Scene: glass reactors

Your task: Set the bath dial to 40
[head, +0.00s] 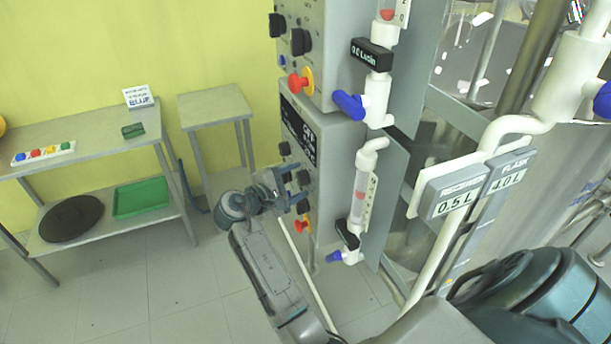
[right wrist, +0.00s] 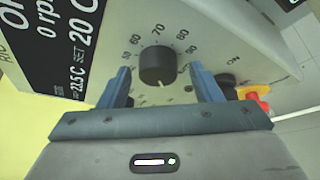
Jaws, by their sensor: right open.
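The bath dial (right wrist: 157,65) is a round black knob on a grey panel in the right wrist view, ringed by numbers. A white mark shows at its lower edge, pointing down toward my gripper. The black display (right wrist: 68,45) beside it reads SET 20 C. My right gripper (right wrist: 160,70) is open, with one blue finger on each side of the dial, and a gap shows between each finger and the knob. In the head view my right gripper (head: 290,190) is in front of the lower grey control box (head: 335,140) and hides part of its knobs. My left gripper is not in view.
Another black knob (right wrist: 226,80) marked ON and a red button (right wrist: 256,98) sit close to the right finger. In the head view, a glass flow tube (head: 362,190) stands right of my gripper. A small table (head: 215,105) and a shelf bench (head: 85,150) are at left.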

